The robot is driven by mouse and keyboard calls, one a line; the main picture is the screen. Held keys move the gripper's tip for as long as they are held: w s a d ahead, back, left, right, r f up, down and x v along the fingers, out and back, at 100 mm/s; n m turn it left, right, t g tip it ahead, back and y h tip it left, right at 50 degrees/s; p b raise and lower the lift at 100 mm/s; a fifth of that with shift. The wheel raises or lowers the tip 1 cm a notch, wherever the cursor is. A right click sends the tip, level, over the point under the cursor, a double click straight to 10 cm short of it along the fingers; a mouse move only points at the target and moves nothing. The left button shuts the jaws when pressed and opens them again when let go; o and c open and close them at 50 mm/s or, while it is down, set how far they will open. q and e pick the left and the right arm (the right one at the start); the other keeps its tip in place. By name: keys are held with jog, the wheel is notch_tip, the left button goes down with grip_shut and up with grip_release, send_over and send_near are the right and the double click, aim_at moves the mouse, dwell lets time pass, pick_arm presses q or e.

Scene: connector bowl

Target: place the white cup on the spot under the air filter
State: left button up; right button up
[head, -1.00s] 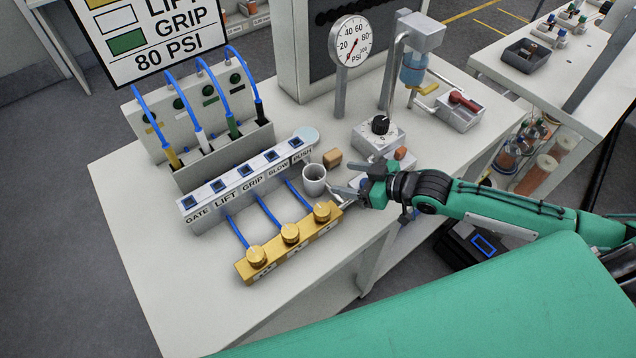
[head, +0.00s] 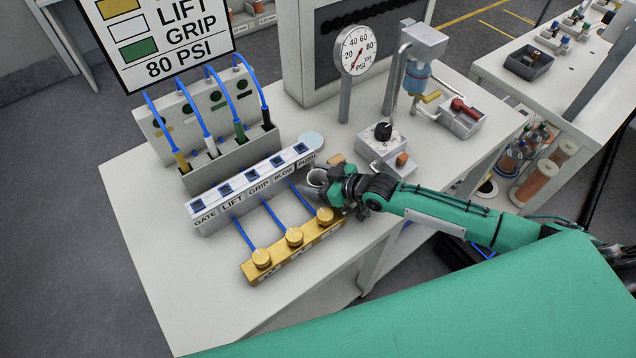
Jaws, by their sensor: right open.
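The white cup (head: 317,175) stands on the bench beside the PUSH end of the label block. My right gripper (head: 325,186) is open at the cup, with its fingers close around the cup's near right side. The gripper hides part of the cup, and I cannot tell whether the fingers touch it. The air filter (head: 417,76), with a blue bowl, hangs from a grey stand to the right of the pressure gauge. I cannot make out a marked spot beneath it. My left gripper is not in view.
A gold manifold (head: 294,246) with knobs and blue hoses lies in front of the label block (head: 250,185). A tan block (head: 337,158) is just behind my gripper. A knob box (head: 383,137) and red-handled valve (head: 461,117) stand to the right. The front left bench is clear.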

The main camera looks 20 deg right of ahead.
jog(key=shift+w+a+f, duration=0.2)
jog(key=shift+w+a, duration=0.05)
jog(key=shift+w, duration=0.1)
jog(key=c, duration=0.8)
